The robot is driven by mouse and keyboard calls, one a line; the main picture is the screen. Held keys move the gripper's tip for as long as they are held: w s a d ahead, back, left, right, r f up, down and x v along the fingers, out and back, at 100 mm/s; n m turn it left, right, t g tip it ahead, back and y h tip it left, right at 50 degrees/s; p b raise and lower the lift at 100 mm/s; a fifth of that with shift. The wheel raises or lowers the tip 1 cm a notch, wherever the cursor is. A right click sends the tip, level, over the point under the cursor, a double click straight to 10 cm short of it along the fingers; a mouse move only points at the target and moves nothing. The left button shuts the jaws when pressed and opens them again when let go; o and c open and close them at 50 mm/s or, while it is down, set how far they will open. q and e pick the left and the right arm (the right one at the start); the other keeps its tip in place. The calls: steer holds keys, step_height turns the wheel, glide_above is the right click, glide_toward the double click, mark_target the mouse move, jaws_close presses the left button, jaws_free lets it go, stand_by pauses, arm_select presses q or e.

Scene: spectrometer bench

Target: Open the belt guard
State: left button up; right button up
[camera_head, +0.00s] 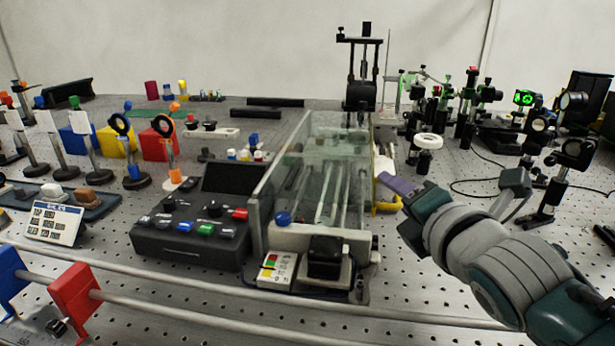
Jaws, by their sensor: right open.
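The belt guard (322,160) is a clear, greenish box-like cover in the middle of the bench, over several pale lengthwise rods. It appears lowered over them. A blue knob (283,219) sits at its front left corner. Contact with the guard cannot be made out. My left gripper is out of view.
A black control box (195,222) with coloured buttons stands left of the guard. A black post stand (363,75) rises behind. Optics mounts crowd the right back; a front rail (180,311) crosses the bench.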

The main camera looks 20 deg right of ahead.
jaws_close()
stand_by(0.3)
stand_by(1.1)
